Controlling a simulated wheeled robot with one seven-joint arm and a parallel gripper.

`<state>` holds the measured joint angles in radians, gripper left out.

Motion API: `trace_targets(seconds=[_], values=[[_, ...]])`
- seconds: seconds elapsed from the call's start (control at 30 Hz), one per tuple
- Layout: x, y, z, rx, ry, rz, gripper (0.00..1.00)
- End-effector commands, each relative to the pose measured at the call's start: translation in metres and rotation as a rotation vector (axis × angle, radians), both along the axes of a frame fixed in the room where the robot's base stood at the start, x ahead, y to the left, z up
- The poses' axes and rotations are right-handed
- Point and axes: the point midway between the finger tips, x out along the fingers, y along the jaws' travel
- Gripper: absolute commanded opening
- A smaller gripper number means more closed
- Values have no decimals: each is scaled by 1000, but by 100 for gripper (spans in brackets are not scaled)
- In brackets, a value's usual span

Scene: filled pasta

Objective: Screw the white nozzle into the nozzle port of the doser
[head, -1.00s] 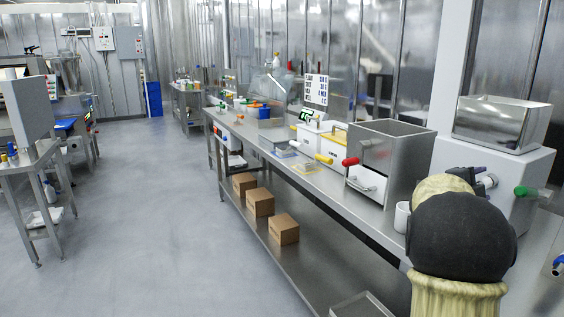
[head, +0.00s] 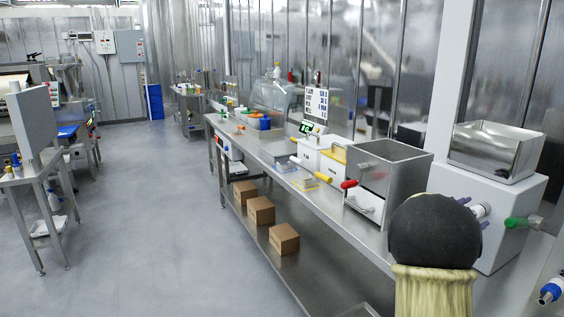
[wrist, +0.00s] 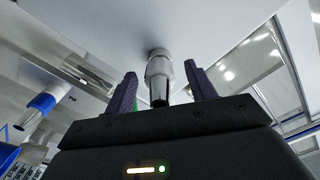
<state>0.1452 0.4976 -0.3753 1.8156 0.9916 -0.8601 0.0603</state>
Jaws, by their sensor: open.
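The doser (head: 455,180) is a white box with a steel hopper on top, at the right in the head view. In the wrist view its white face (wrist: 215,25) fills the top. The white nozzle (wrist: 158,66) meets this face at a round fitting and ends in a dark tip. It shows as a pale cylinder in the head view (head: 481,211). I cannot tell how tightly it sits in the port. My gripper (wrist: 160,69) is open, with its purple fingers either side of the nozzle and gaps visible.
A blue-and-white fitting (head: 551,290) is at the lower right edge. A steel bin (head: 392,180) with a red-ended handle stands left of the doser on the steel bench (head: 330,200).

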Motion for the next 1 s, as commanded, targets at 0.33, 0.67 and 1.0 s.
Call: trace_targets(seconds=[0.33, 0.67, 1.0], values=[[1, 1, 6, -120, 292, 2, 55], [0, 0, 0, -168, 407, 0, 55], [1, 0, 6, -217, 524, 1, 55]])
